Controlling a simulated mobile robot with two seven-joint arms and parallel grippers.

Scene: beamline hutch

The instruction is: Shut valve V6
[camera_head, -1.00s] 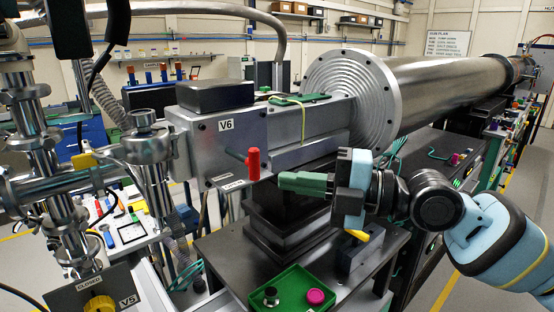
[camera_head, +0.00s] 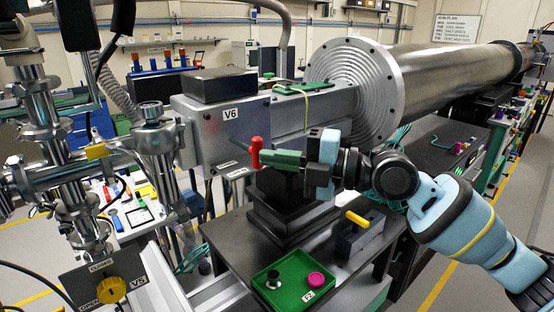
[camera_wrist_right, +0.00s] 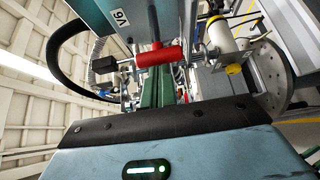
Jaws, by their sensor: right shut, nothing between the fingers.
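Valve V6 is a grey metal box (camera_head: 215,135) with a V6 label, left of the large flange. Its red handle (camera_head: 256,152) stands upright on a thin rod at the box's front. My right gripper (camera_head: 278,158) is shut and empty, its green fingers pointing left with the tips at the handle's right side. In the right wrist view the red handle (camera_wrist_right: 158,54) lies crosswise just beyond the green fingers (camera_wrist_right: 157,88). I cannot tell whether they touch. My left gripper is not in view.
Below is a black table with a green tray (camera_head: 318,290) holding a black and a magenta knob. A grey block with a yellow handle (camera_head: 357,219) stands to its right. Steel pipework (camera_head: 75,185) and the V5 panel with a yellow knob (camera_head: 111,290) are at the left.

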